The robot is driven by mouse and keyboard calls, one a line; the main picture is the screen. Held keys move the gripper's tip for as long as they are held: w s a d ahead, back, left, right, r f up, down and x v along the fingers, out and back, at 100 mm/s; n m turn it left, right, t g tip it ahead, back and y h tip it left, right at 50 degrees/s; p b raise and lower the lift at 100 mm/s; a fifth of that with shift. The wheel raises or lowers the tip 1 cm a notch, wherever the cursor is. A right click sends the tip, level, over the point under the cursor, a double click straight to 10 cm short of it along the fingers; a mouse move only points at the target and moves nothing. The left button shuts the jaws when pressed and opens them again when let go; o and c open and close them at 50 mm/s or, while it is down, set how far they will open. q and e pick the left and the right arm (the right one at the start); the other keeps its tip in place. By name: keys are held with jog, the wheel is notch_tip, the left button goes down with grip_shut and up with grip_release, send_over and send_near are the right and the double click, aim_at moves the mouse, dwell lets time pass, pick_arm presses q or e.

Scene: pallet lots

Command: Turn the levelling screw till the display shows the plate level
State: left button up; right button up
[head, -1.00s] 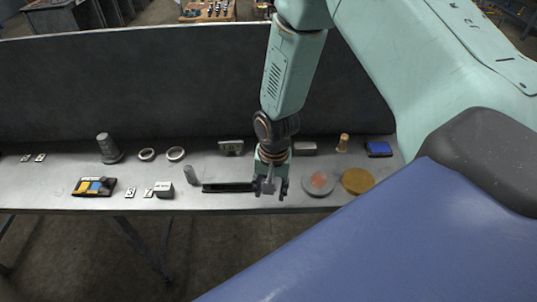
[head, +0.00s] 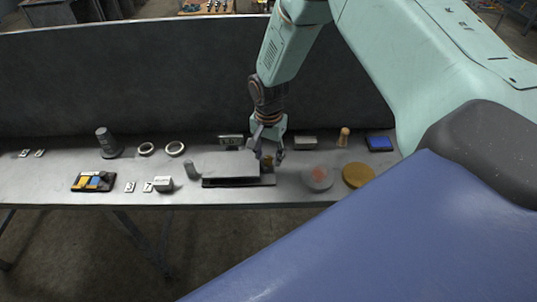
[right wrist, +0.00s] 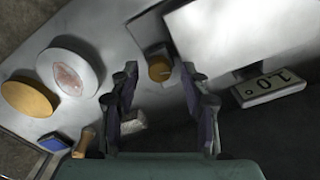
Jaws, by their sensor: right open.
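The pale plate (head: 225,164) lies above a dark base (head: 232,182) on the bench. It also shows in the right wrist view (right wrist: 245,35). The brass levelling screw (right wrist: 160,68) is at the plate's edge, mostly hidden by the gripper in the head view. My right gripper (head: 268,152) is open above the screw. In the right wrist view the screw head lies between and beyond its parted fingers, not visibly gripped. The display (right wrist: 270,88) reads upside down, apparently 1.0°; it stands behind the plate in the head view (head: 231,141). My left gripper is not in view.
Right of the gripper are a round pale dish (head: 318,177), a tan disc (head: 358,175), a wooden-handled stamp (head: 343,138) and a blue box (head: 379,143). Left are a grey cylinder (head: 106,142), two rings (head: 174,148) and a tray of coloured blocks (head: 93,181). A dark panel rises behind.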

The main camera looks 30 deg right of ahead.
jog(key=shift+f, duration=0.2)
jog(key=shift+s+r, duration=0.1)
jog(key=shift+c, duration=0.2)
grip_shut()
